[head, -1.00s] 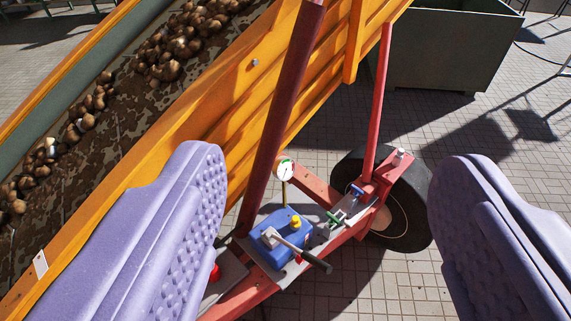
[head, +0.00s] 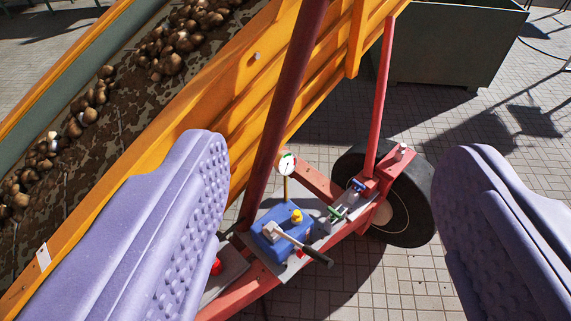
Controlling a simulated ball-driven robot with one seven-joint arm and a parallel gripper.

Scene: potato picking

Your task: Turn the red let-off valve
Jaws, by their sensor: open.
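My gripper (head: 332,200) is open and empty, with two purple padded fingers at the left and right of the view. Between them, farther off, a blue pump block (head: 285,237) sits on a red frame. A small red part (head: 300,254), perhaps the red let-off valve, shows at the block's front right, partly hidden by the lever. Another red knob (head: 216,267) sits on a grey box beside the left finger, which partly hides the box. I cannot tell for certain which is the valve. Neither finger appears to touch these parts.
A round gauge (head: 287,163) stands behind the pump. Green (head: 336,212) and blue (head: 357,185) handles lie to its right, near a black tyre (head: 410,215). A red strut and orange conveyor (head: 245,100) with potatoes rise behind.

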